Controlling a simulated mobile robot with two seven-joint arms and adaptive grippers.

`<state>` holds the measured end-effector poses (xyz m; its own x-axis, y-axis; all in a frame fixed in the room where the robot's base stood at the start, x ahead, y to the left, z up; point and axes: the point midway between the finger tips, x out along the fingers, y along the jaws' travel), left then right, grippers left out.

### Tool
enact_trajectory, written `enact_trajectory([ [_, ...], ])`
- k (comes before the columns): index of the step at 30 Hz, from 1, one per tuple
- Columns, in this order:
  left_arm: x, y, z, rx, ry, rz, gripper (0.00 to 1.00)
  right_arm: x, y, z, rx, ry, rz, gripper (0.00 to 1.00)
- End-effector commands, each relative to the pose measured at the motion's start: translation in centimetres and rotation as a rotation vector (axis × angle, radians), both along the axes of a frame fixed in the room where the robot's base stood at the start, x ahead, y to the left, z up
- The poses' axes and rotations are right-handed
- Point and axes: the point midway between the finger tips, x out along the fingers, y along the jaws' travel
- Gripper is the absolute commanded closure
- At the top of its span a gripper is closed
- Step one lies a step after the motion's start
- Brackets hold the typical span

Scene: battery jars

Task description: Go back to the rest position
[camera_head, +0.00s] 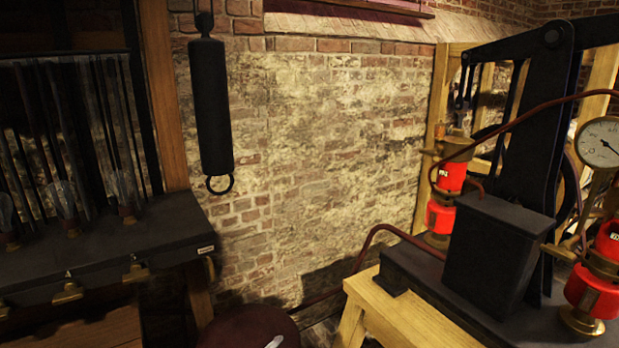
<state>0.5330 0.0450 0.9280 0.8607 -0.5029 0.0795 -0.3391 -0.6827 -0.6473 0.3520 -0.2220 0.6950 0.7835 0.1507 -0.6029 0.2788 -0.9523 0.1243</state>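Neither of my grippers shows in the head view, and no arm of mine can be made out. The task names no object. The view faces a corner with a brick wall (320,150) between a dark cabinet and a machine. No battery jar can be picked out for certain.
A dark cabinet (160,235) with glass bulbs stands at left. A black cylinder (210,105) hangs before the wall. At right, a black machine (495,250) with red cylinders (595,290) and a gauge (600,142) rests on a wooden bench (400,315). A dark red rounded object (240,328) sits low.

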Motion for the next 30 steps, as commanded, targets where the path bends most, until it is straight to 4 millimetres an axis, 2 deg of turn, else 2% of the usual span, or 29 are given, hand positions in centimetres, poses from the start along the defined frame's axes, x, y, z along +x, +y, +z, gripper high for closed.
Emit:
enact_trajectory([
  [1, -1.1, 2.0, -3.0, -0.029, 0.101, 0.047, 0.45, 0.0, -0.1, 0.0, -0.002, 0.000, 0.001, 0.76],
  [6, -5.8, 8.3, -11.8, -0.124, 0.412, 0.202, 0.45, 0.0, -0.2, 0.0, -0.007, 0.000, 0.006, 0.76],
  [9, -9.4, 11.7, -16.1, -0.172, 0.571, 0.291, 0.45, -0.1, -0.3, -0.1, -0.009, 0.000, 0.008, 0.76],
  [12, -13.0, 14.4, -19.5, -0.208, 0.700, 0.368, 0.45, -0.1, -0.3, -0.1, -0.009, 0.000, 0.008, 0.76],
  [15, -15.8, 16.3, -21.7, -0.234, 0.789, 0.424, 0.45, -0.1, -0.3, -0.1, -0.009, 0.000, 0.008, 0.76],
  [18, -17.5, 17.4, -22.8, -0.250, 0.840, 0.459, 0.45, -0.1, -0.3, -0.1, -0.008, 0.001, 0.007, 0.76],
  [22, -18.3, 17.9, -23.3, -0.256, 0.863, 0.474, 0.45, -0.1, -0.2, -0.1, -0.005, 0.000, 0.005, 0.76],
  [30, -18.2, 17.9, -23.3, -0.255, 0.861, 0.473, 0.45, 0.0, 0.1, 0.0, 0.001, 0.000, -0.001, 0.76],
])
